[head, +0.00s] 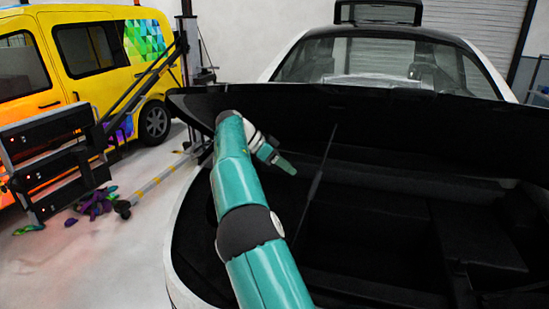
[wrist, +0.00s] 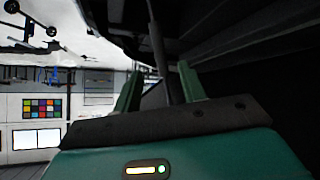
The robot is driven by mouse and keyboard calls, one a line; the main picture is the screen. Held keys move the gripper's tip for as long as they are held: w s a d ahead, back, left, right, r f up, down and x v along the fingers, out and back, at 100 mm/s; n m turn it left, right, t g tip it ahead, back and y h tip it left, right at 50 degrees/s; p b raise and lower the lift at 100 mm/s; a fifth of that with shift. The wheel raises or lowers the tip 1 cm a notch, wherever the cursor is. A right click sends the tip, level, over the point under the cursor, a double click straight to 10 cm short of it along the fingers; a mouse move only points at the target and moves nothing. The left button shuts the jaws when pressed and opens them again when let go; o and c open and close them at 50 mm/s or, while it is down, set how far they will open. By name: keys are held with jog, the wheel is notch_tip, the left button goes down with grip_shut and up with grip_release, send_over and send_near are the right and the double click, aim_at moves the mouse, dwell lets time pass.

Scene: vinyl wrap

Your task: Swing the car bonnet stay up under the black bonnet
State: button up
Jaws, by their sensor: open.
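The bonnet stay (head: 317,185) is a thin dark rod with a thicker lower part. In the head view it stands tilted in the dark bay, its top leaning right, near the black bonnet (head: 400,115). My gripper (head: 286,166) is just left of the stay, with a small gap showing in that view. In the wrist view my open gripper (wrist: 160,85) has its two green fingers on either side of the stay (wrist: 158,40), and nothing is clamped. The stay's lower end there is hidden behind my gripper body. I cannot tell whether the rod is deep between the fingers.
The white car's windscreen (head: 385,65) is behind the bonnet. The bay's dark inner ledges (head: 470,235) lie to the right. A yellow van (head: 90,55), a black rack (head: 55,155) and a floor stand are at the left. Pale floor (head: 120,250) is open at lower left.

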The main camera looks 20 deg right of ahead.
jog(key=shift+v, duration=2.4)
